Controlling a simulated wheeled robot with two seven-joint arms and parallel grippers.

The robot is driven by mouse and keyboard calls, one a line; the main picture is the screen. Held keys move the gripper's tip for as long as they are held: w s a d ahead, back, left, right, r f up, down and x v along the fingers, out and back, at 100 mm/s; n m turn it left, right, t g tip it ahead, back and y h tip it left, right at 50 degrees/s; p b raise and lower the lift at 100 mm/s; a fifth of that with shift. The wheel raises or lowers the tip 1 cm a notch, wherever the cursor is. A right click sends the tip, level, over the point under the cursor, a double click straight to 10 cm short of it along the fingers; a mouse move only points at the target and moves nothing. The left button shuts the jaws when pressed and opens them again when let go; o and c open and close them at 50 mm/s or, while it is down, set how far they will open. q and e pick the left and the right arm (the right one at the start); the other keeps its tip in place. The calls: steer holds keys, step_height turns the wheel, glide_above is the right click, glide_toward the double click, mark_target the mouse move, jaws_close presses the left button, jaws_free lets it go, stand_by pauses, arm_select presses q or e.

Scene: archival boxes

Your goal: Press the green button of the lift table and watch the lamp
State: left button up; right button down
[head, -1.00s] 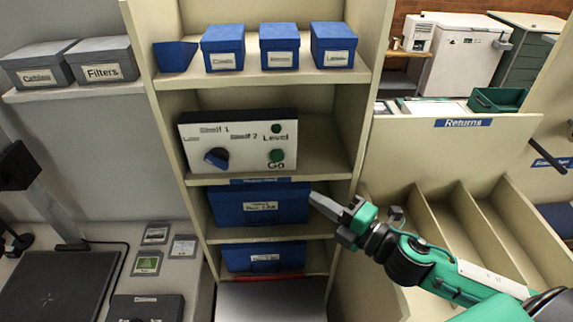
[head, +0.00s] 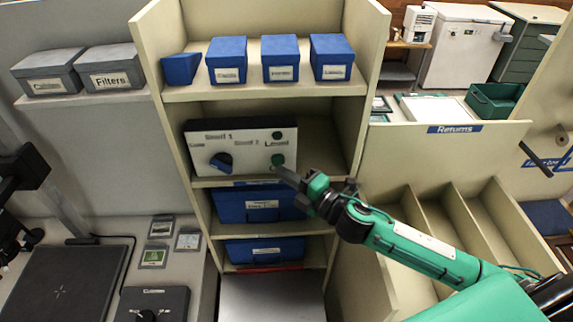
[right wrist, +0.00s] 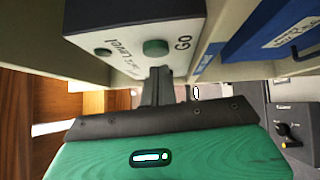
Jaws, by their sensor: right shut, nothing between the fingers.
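A white-fronted control box (head: 240,147) stands on the middle shelf, with a blue knob (head: 221,162) at its left. The round green button (head: 277,160) is at its lower right, marked "Go" in the right wrist view (right wrist: 155,47). The small lamp (head: 277,135) above "Level" is dark green and looks unlit; it also shows in the right wrist view (right wrist: 103,52). My right gripper (head: 284,174) is shut and empty, its tips just below the button in the head view. In the right wrist view the fingertips (right wrist: 158,74) point at the button; I cannot tell whether they touch.
Blue boxes (head: 227,60) stand on the top shelf, and larger blue boxes (head: 264,250) on the shelves under the panel. A grey plate (head: 270,297) lies at the bottom. Shelf uprights flank the panel. The Returns bins (head: 450,215) are at the right.

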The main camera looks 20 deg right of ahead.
steer(key=shift+w+d, duration=0.2)
steer(key=shift+w, duration=0.4)
